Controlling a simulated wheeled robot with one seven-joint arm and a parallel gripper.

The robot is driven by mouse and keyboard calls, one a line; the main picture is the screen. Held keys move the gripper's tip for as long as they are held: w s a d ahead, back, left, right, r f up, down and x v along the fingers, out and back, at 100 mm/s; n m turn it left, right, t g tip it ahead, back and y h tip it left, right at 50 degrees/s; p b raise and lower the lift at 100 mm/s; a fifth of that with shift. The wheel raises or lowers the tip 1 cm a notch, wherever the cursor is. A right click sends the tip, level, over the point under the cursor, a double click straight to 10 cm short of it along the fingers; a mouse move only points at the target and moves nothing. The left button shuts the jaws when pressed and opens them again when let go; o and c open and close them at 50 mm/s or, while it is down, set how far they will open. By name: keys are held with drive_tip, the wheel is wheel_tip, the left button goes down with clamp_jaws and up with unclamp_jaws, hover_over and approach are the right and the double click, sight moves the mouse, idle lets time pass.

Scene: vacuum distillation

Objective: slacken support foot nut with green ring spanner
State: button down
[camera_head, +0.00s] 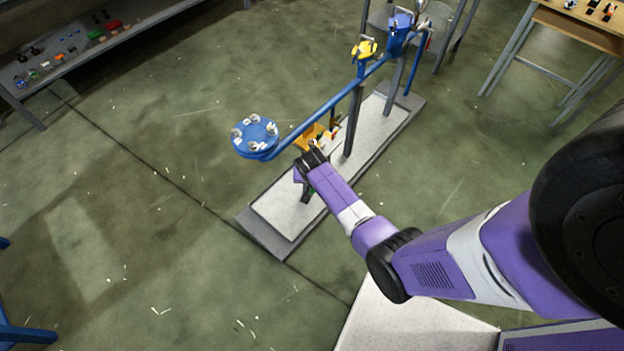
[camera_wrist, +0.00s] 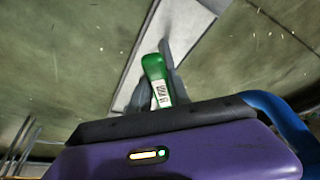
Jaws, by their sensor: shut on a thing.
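My gripper (camera_head: 311,157) is over the near part of the rig's plinth, below the blue pipe. In the wrist view my gripper (camera_wrist: 158,82) is shut on a green tool (camera_wrist: 153,66) with a white printed label, taken to be the green ring spanner. Its rounded green end points away from the wrist; no ring shows clearly. The pipe rig has a blue pipe (camera_head: 335,99) on grey supports (camera_head: 353,122) above a pale-topped plinth (camera_head: 279,209). An orange part (camera_head: 313,136) sits just behind my gripper. I cannot make out the support foot nut.
A blue flange disc (camera_head: 254,137) with several bolts ends the pipe at left. A yellow valve part (camera_head: 364,49) and a blue one (camera_head: 401,22) stand farther along. A grey bench (camera_head: 90,45) and a wooden table (camera_head: 580,30) are behind. Floor left of the plinth is clear.

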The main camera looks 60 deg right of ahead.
drive_tip(key=shift+f+b, duration=1.1)
drive_tip(key=shift+f, duration=0.25)
drive_tip(key=shift+s, duration=0.1)
idle(0.5)
drive_tip(key=shift+s+d+n+t+p, duration=0.4)
drive_tip(key=shift+s+d+n+p, duration=0.25)
drive_tip(key=shift+s+n, duration=0.35)
drive_tip(key=shift+s+d, duration=0.1)
drive_tip(key=shift+s+d+f+n, duration=0.1)
drive_tip(key=shift+s+d+n, duration=0.65)
drive_tip(key=shift+s, duration=0.25)
drive_tip(key=shift+d, duration=0.1)
drive_tip(key=shift+s+d+n+t+y, duration=0.4)
drive_tip(key=shift+s+d+n+y, duration=0.1)
drive_tip(key=shift+s+d+n, duration=0.35)
drive_tip(key=shift+d, duration=0.1)
